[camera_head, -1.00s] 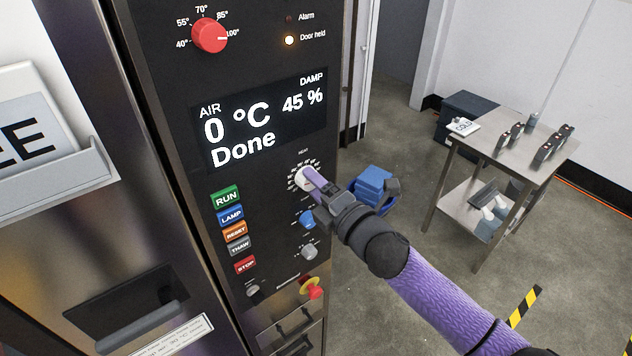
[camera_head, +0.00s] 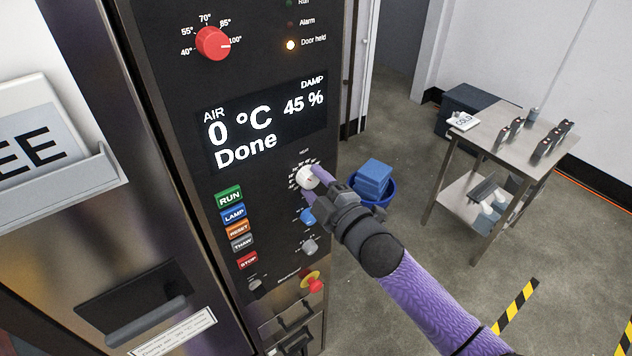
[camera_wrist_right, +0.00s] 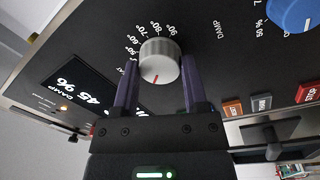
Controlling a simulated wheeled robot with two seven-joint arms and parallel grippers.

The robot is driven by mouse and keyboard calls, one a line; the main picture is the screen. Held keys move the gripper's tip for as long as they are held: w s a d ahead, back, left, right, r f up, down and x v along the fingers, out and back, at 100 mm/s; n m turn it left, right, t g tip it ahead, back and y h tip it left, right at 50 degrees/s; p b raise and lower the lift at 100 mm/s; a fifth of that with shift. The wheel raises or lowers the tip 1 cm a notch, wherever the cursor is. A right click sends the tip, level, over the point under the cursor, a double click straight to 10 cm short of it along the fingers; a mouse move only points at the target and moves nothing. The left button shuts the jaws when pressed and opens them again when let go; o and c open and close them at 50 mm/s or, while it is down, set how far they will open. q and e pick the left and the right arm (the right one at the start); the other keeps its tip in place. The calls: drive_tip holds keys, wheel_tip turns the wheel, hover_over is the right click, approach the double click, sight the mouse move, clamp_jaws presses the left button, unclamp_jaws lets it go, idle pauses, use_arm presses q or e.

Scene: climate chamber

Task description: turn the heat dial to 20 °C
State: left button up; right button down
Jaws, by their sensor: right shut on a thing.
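The heat dial (camera_head: 305,177) is a pale round knob on the dark control panel, right of and below the display. In the right wrist view the dial (camera_wrist_right: 161,48) shows a red pointer line towards my gripper's palm; its exact value cannot be read. My right gripper (camera_head: 315,180) is shut on the dial, with one purple finger on each side, also in the wrist view (camera_wrist_right: 160,72). The display (camera_head: 265,128) reads AIR 0 °C, DAMP 45 % and Done. My left gripper is not in view.
A blue knob (camera_head: 307,216) and a grey knob (camera_head: 310,246) sit just below the dial. Coloured buttons (camera_head: 232,215) line the panel's left side, and a red stop knob (camera_head: 315,285) is lower. A red dial (camera_head: 212,43) is above. A steel cart (camera_head: 480,140) stands right.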

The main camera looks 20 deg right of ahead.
idle(0.5)
drive_tip(key=shift+c, duration=0.6)
unclamp_jaws()
drive_tip(key=b+v, duration=0.1)
drive_tip(key=v, duration=0.9)
drive_tip(key=shift+w+f, duration=0.1)
drive_tip(key=s+d+f+m+g+h+b, duration=0.1)
drive_tip(key=d+f+m+g+h+b, duration=0.3)
drive_tip(key=f, duration=0.7)
drive_tip(key=f+m+t+b, duration=0.1)
drive_tip(key=f+b, duration=0.4)
drive_tip(key=f, duration=0.7)
drive_tip(key=s+d+f+m+g+h+b, duration=0.1)
drive_tip(key=s+f+m+g+b, duration=0.25)
drive_tip(key=f, duration=0.85)
drive_tip(key=s+f+m+g+h+b, duration=0.1)
drive_tip(key=s+f+g+b, duration=0.35)
drive_tip(key=f, duration=0.85)
drive_tip(key=s+a+f+m+g+b, duration=0.1)
drive_tip(key=s+f+m+g+b, duration=0.1)
drive_tip(key=s+f+b, duration=0.3)
drive_tip(key=s+a+f+m+g+b, duration=0.2)
drive_tip(key=s+f+m+g+b, duration=0.1)
drive_tip(key=s+f, duration=1.1)
drive_tip(key=s+g+b, duration=0.1)
drive_tip(key=s+b, duration=0.1)
drive_tip(key=s, duration=0.4)
drive_tip(key=shift+f, duration=0.25)
